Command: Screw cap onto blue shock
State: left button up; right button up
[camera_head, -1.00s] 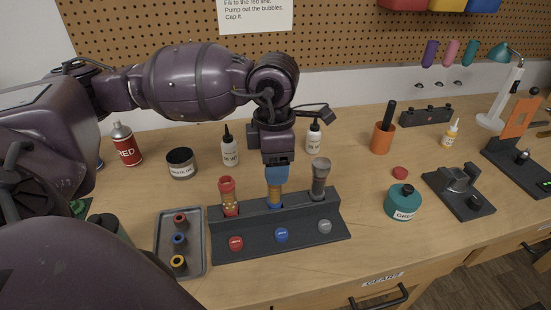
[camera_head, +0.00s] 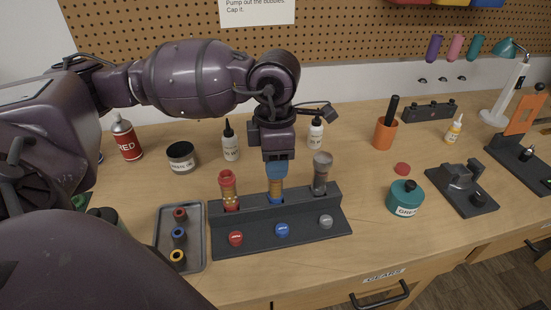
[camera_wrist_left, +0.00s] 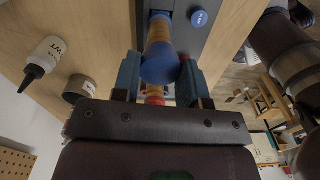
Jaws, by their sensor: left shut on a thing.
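The blue shock (camera_head: 276,192) stands upright in the middle slot of the dark stand (camera_head: 330,236), between the red shock (camera_head: 229,192) and the grey shock (camera_head: 320,176). My left gripper (camera_head: 277,169) points down from above and is shut on the top of the blue shock. In the left wrist view, the blue top of the shock (camera_wrist_left: 160,66) sits between the blue fingertips. A blue cap (camera_head: 282,230) lies on the stand's front ledge, apart from the shock. It also shows in the left wrist view (camera_wrist_left: 198,18). My right gripper is not in view.
A red cap (camera_head: 236,238) and a grey cap (camera_head: 326,221) lie on the same ledge. A grey tray (camera_head: 194,258) with several rings stands to the left. Bottles (camera_head: 230,146) and a tin (camera_head: 181,160) stand behind. A teal pot (camera_head: 404,203) is to the right.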

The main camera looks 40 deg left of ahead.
pick_arm(q)
jog(key=m+b, duration=0.1)
jog(key=m, duration=0.1)
jog(key=shift+f+m, duration=0.15)
jog(key=shift+m, duration=0.25)
jog(key=shift+m+b, duration=0.4)
jog(key=shift+m, duration=0.2)
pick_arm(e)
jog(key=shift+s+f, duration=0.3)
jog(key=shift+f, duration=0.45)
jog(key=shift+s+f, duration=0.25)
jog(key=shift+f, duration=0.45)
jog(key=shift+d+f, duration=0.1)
pick_arm(q)
jog(key=shift+m+b, duration=0.6)
jog(key=shift+m, duration=0.4)
jog(key=shift+m+b, duration=0.35)
jog(key=shift+m, duration=0.55)
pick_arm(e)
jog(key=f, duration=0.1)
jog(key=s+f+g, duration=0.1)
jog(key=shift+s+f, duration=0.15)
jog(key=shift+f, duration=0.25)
